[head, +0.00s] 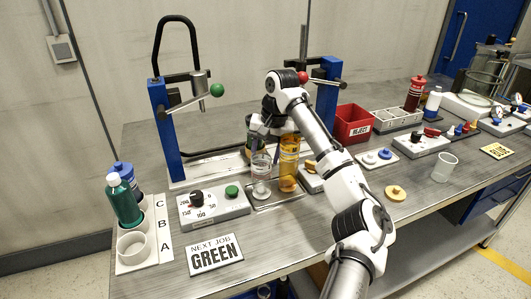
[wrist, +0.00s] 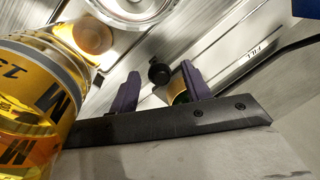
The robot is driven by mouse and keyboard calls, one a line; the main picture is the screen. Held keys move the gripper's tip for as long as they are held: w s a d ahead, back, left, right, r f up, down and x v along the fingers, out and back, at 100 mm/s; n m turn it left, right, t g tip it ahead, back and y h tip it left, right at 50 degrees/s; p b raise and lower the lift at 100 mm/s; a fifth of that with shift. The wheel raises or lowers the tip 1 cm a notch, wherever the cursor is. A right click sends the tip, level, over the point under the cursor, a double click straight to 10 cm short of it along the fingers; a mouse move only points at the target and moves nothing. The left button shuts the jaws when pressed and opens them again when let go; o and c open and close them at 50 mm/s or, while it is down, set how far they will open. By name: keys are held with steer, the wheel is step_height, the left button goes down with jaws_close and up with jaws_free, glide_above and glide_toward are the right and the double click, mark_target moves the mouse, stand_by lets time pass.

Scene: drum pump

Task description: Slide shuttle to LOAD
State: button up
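My gripper (wrist: 160,88) points down over the metal rail area, with its two dark purple fingers apart. A black round knob (wrist: 158,73) shows between and just beyond the fingertips; I cannot tell whether either finger touches it. A pale metal track (wrist: 225,65) runs diagonally beside it and carries the lettering "FILL". No "LOAD" lettering is readable. In the head view my wrist covers the knob and much of the shuttle; the metal base (head: 205,171) shows between the blue posts. A small green and tan thing (wrist: 179,88) lies partly hidden behind the right finger.
A tall amber cylinder (head: 289,158) stands close beside my gripper and fills the left of the wrist view (wrist: 35,95). A clear glass (head: 261,175) stands just left of it. Blue posts (head: 166,130) with levers flank the area. A dial box (head: 213,207) is in front.

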steer(key=shift+r, duration=0.15)
step_height(320, 180, up, 13)
steer(key=d, duration=0.2)
steer(key=shift+s+d+r, duration=0.15)
steer(key=shift+s+d, duration=0.1)
steer(key=shift+d, duration=0.05)
